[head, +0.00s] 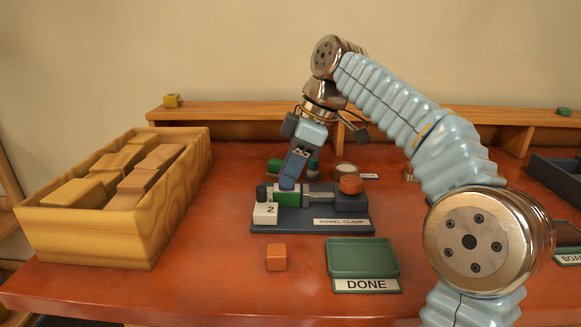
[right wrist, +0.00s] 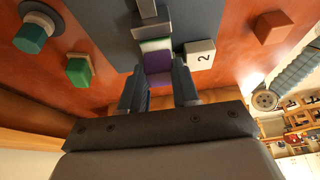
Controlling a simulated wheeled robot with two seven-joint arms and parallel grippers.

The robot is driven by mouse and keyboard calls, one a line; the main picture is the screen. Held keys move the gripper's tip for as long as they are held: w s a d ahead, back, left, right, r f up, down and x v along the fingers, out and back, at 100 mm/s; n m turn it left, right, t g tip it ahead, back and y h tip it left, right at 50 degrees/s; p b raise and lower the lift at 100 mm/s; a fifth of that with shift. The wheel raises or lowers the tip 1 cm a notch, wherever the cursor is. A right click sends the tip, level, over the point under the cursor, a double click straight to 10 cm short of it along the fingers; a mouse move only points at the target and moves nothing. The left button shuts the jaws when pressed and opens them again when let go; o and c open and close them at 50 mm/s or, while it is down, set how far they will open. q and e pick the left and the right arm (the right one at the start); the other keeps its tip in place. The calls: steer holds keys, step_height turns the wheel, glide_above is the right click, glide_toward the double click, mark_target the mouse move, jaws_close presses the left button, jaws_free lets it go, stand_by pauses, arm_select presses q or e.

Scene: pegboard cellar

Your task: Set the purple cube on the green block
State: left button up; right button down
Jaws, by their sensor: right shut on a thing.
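My right gripper (head: 289,180) points down over the dowel clamp and is shut on the purple cube (right wrist: 158,64). In the head view only a small part of the cube shows between the fingers. The green block (head: 286,199) sits in the clamp (head: 300,225) directly below the cube. In the right wrist view, a green and white edge (right wrist: 154,45) shows just past the cube. I cannot tell whether cube and block touch. A white block marked 2 (head: 265,212) stands beside the green block. My left gripper is not in view.
An orange cube (head: 276,257) and a green DONE tray (head: 362,257) are in front of the clamp. A wooden crate of blocks (head: 95,250) stands at left. Another green block (right wrist: 78,70) and a teal-topped cylinder (right wrist: 34,38) are behind the clamp.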

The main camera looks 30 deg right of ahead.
steer(key=c, duration=0.8)
jaws_free()
steer(key=shift+o, duration=0.5)
steer(key=o, duration=0.3)
steer(key=shift+o, duration=0.2)
steer(key=shift+r, duration=0.1)
step_height(320, 180, up, 2)
steer(key=shift+p, duration=0.85)
steer(key=shift+r, duration=1.95)
